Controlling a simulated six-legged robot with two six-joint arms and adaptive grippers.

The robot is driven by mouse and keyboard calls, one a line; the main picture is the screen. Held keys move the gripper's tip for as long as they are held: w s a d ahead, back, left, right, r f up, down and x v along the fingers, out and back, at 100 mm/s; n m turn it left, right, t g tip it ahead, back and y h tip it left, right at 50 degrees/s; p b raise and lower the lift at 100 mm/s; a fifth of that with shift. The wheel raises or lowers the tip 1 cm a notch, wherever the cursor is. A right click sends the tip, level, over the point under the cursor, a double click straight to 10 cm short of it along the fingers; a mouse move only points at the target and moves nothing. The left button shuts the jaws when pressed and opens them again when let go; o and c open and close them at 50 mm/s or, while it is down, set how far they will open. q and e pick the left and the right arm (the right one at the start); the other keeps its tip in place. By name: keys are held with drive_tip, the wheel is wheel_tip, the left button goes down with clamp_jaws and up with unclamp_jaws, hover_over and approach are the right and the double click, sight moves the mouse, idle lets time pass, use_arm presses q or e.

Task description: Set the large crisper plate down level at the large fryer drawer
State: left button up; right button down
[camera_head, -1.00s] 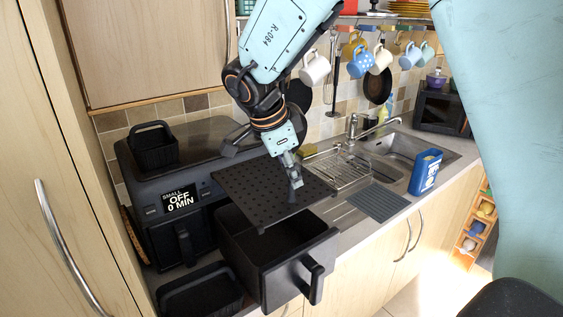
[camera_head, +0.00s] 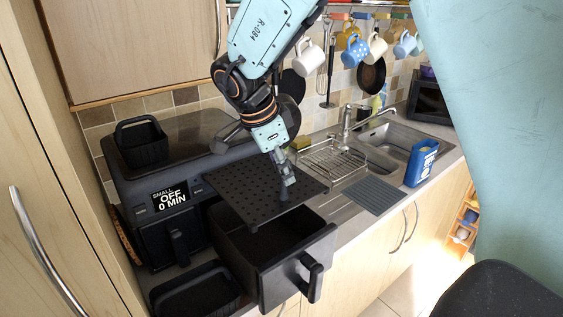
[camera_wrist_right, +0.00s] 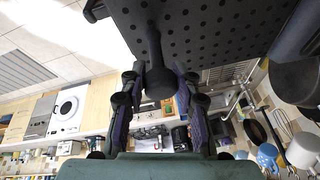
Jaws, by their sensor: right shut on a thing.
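The large crisper plate (camera_head: 240,190) is a dark square plate with rows of holes. In the head view it appears close to level above the back of the open large fryer drawer (camera_head: 310,250), apart from its front rim. My right gripper (camera_head: 284,185) is shut on the post at the middle of the plate. The right wrist view shows the gripper's fingers (camera_wrist_right: 157,78) around this post (camera_wrist_right: 158,50), with the perforated plate (camera_wrist_right: 215,30) beyond. The plate hides the back of the drawer. My left gripper is not in view.
The fryer body (camera_head: 180,170) stands behind, with a small black basket (camera_head: 141,148) on top. A smaller black drawer (camera_head: 195,292) is at the lower left. A dish rack (camera_head: 332,165), grey mat (camera_head: 372,196) and blue box (camera_head: 421,163) are to the right.

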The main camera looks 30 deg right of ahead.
sight(284, 189)
drive_tip(key=shift+f, duration=0.4)
drive_tip(key=shift+s+a+f, duration=0.2)
drive_tip(key=shift+s+f, duration=0.4)
drive_tip(key=shift+f, duration=0.45)
drive_tip(key=shift+w+d+f, duration=0.1)
drive_tip(key=shift+w+f, duration=0.2)
drive_tip(key=shift+f, duration=0.2)
drive_tip(key=shift+w+d+f, duration=0.1)
drive_tip(key=shift+w+f, duration=0.15)
drive_tip(key=shift+f, duration=0.2)
drive_tip(key=shift+s+a+r, duration=0.2)
drive_tip(key=shift+s+r, duration=0.05)
drive_tip(key=shift+s, duration=0.25)
drive_tip(key=shift+w+d+f, duration=0.15)
drive_tip(key=shift+w+f, duration=0.05)
drive_tip(key=shift+w, duration=0.25)
drive_tip(key=shift+s+r, duration=0.2)
drive_tip(key=shift+s, duration=0.2)
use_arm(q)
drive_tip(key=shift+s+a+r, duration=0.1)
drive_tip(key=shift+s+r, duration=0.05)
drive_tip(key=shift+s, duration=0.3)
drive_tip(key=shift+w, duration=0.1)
use_arm(e)
drive_tip(key=shift+w, duration=0.1)
